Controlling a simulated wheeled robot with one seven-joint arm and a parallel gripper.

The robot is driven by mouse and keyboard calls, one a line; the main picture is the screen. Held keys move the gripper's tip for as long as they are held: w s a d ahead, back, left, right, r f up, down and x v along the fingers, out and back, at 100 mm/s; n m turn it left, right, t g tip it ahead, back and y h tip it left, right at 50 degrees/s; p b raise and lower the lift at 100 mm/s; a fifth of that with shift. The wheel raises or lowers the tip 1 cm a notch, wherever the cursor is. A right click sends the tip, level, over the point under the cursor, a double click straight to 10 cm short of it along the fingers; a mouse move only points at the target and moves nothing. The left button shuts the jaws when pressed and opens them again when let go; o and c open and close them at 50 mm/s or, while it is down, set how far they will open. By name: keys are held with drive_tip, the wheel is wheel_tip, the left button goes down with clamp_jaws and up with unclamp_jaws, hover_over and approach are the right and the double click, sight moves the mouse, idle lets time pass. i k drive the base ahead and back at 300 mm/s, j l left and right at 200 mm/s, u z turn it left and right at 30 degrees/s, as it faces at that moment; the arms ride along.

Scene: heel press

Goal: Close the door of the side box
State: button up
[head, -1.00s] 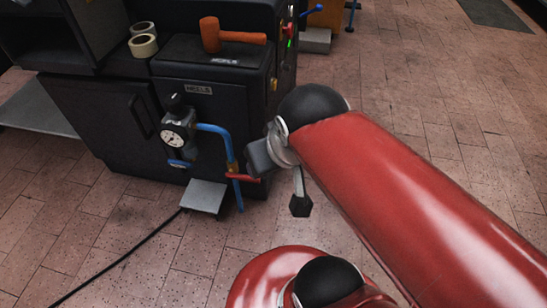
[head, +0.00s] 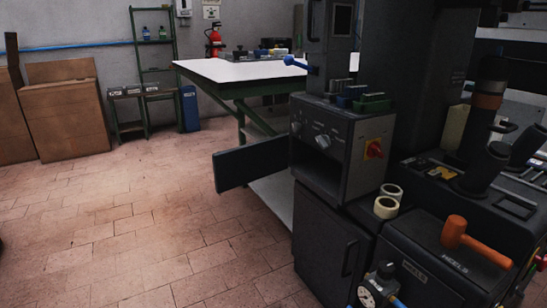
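A dark flat panel (head: 250,162), which looks like the door of the side box, stands out to the left from the side of the press. It is swung away from the machine, so it appears open. My gripper is not in view at this moment, and no part of my arm shows near the panel.
A dark cabinet (head: 322,240) stands below the control box. A white-topped table (head: 225,70) stands behind the panel. The tiled floor (head: 130,215) to the left is clear.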

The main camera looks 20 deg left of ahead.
sight(235, 166)
drive_tip(key=i+j+z, duration=0.15)
drive_tip(key=j, duration=0.7)
drive_tip(key=i+j+z, duration=0.15)
drive_tip(key=j, duration=0.65)
drive_tip(key=j+z, duration=0.1)
drive_tip(key=j, duration=0.75)
